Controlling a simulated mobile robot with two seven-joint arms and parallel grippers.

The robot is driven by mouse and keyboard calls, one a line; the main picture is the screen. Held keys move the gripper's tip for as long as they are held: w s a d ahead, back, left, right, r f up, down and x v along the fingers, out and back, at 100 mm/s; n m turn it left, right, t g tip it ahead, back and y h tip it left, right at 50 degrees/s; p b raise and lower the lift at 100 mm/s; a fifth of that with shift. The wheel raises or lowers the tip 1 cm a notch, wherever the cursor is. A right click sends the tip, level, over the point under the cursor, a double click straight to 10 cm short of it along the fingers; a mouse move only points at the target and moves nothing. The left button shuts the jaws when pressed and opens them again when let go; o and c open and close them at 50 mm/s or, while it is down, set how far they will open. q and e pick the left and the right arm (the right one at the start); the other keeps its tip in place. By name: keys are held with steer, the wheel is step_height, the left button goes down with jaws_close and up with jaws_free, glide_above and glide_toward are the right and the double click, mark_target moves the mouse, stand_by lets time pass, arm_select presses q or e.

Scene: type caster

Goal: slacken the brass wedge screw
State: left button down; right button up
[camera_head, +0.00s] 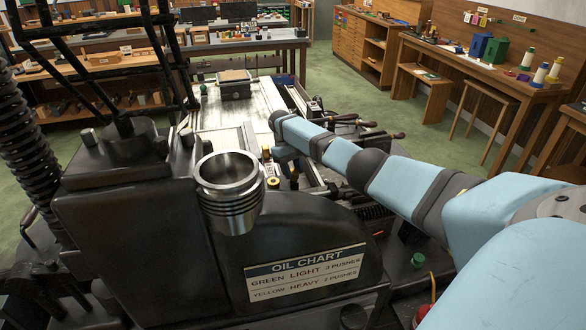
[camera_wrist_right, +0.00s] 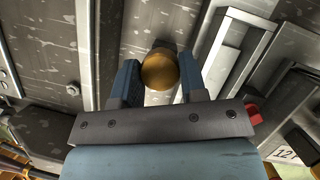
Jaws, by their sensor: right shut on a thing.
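The brass wedge screw shows as a round brass head (camera_wrist_right: 159,70) in the right wrist view, seen end-on. My right gripper (camera_wrist_right: 160,77) has its two blue fingers on either side of the head and is shut on it. In the head view my right arm reaches in from the right, and its gripper (camera_head: 287,158) points down at the machine bed. The fingers and the arm partly hide the screw there, and I cannot single it out among small yellow parts. My left gripper is not in view.
A dark machine housing with an oil chart plate (camera_head: 303,275) and a steel cup (camera_head: 229,190) fills the near left. Levers with dark handles (camera_head: 383,134) stick out beyond my arm. In the wrist view, metal rails (camera_wrist_right: 235,55) and a red part (camera_wrist_right: 253,112) lie close on the right.

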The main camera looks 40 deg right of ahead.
steer(key=n+h+p, duration=0.1)
steer(key=n+p, duration=0.1)
steer(key=n, duration=0.1)
steer(key=shift+a+r+n, duration=0.1)
steer(key=shift+n, duration=0.3)
steer(key=shift+n+h+p, duration=0.6)
steer(key=shift+n+p, duration=0.05)
steer(key=shift+n, duration=0.25)
steer(key=shift+n+t+h+p, duration=0.4)
steer(key=shift+n+p, duration=0.4)
steer(key=shift+n, duration=0.4)
steer(key=shift+s+a+n+t+h+p, duration=0.1)
steer(key=shift+n+t+h+p, duration=0.2)
steer(key=shift+n+p, duration=0.6)
steer(key=shift+n, duration=0.3)
steer(key=shift+f, duration=0.2)
steer(key=o, duration=0.9)
steer(key=shift+c, duration=0.2)
steer(key=shift+o, duration=0.3)
